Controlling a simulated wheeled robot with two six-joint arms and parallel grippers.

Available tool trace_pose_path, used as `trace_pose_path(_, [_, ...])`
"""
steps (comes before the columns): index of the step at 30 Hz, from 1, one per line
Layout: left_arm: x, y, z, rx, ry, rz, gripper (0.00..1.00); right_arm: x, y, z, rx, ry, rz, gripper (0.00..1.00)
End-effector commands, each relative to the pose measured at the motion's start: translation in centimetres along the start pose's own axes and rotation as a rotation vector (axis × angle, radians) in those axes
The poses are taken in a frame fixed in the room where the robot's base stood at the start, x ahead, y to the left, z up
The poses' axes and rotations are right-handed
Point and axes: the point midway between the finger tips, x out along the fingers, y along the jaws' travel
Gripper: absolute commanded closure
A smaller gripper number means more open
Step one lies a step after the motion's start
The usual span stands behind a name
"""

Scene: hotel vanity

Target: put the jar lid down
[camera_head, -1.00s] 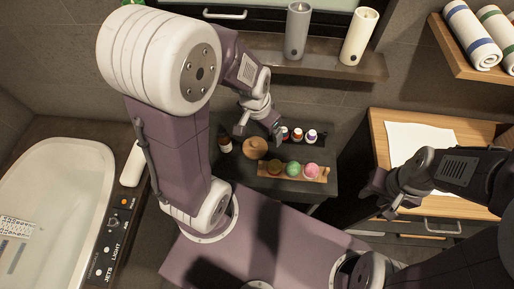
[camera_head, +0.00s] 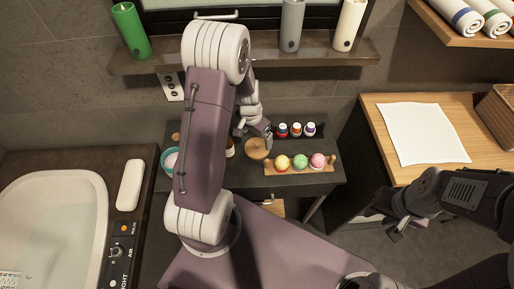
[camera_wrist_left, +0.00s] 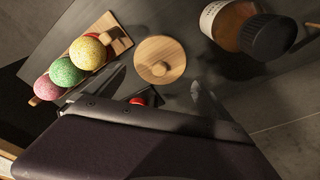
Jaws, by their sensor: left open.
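The jar lid (camera_head: 258,148) is a round, light wooden disc with a small knob. It lies on the dark tabletop, left of the tray of coloured balls. In the left wrist view the lid (camera_wrist_left: 160,50) shows just beyond and between the finger tips, with no finger seen touching it. My left gripper (camera_head: 254,132) is open and empty, just above and behind the lid. A teal jar or bowl (camera_head: 168,162) with pale contents stands at the table's left, partly hidden by my left arm. My right gripper (camera_head: 392,225) hangs right of the table; its jaw opening is unclear.
A wooden tray (camera_head: 300,168) holds yellow, green and pink balls. Small bottles (camera_head: 296,130) stand behind it. A brown bottle with a black cap (camera_wrist_left: 228,22) stands near the lid. A wooden desk with white paper (camera_head: 420,133) is at right; a bathtub (camera_head: 55,225) is at left.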

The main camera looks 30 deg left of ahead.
Motion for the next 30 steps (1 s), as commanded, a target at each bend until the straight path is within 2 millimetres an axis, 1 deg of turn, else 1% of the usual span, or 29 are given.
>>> trace_pose_path(2, [0.4, 0.1, 0.1, 0.000, -0.001, 0.001, 0.05, 0.1, 0.0, 0.0, 0.000, 0.000, 0.000, 0.64])
trace_pose_path(6, [3.1, 0.2, 0.7, -0.001, -0.004, 0.002, 0.05, 0.7, 0.0, 0.1, 0.000, 0.000, 0.000, 0.64])
trace_pose_path(9, [4.6, 0.2, 0.7, 0.000, -0.002, 0.001, 0.05, 1.1, 0.0, 0.1, 0.000, 0.000, 0.000, 0.64])
trace_pose_path(12, [5.2, 0.2, 0.7, 0.000, -0.001, 0.001, 0.05, 1.2, 0.0, 0.1, 0.000, 0.000, 0.000, 0.64])
trace_pose_path(18, [5.1, 0.2, 0.6, 0.000, 0.000, 0.000, 0.05, 1.1, 0.0, 0.1, 0.000, 0.000, 0.000, 0.64])
trace_pose_path(20, [5.1, 0.2, 0.6, 0.000, 0.000, 0.000, 0.22, 1.1, 0.0, 0.1, 0.000, 0.000, 0.000, 0.64])
trace_pose_path(21, [5.1, 0.2, 0.6, 0.000, 0.000, 0.000, 0.33, 1.1, 0.0, 0.1, 0.000, 0.000, 0.000, 0.64])
trace_pose_path(24, [5.1, 0.2, 0.6, 0.000, 0.001, 0.000, 0.57, 1.1, 0.0, 0.1, 0.000, 0.000, 0.000, 0.64])
trace_pose_path(30, [5.0, 0.2, 0.6, 0.000, 0.001, 0.000, 0.57, 1.0, 0.0, 0.1, 0.000, 0.000, 0.000, 0.64])
